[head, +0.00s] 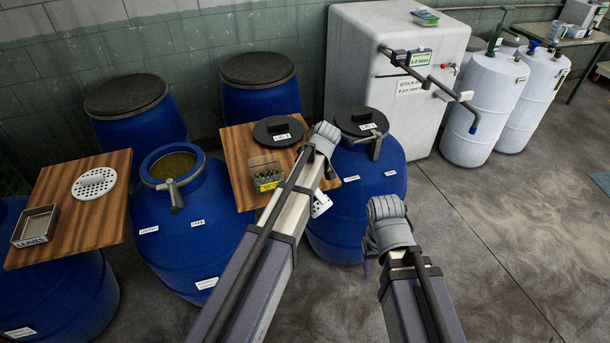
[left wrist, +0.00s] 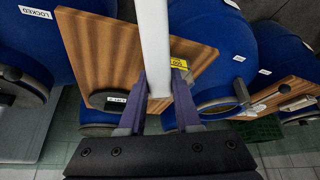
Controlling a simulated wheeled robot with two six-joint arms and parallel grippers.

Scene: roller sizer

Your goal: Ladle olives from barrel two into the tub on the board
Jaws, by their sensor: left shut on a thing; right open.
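The open blue barrel (head: 150,222) on the left holds a dark olive-green mass; its number is not readable. The tub (head: 266,178), small with a yellow label, stands on the wooden board (head: 240,146). In the left wrist view, my left gripper (left wrist: 159,75) is shut on a long white handle (left wrist: 154,35), probably the ladle's, above the board beside the tub's yellow label (left wrist: 179,63). A white piece with dark holes (head: 320,203) shows beside my left arm, perhaps the ladle's bowl. My right gripper (head: 369,266) is open, mostly hidden behind its wrist, near the closed barrel.
A dark lid (head: 278,130) lies on the board. The closed barrel (head: 340,230) stands right of it. The left board (head: 90,225) carries a perforated white disc (head: 95,183) and a metal tray (head: 35,226). A white cabinet (head: 350,50) and white cylinders stand behind. Floor is clear at right.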

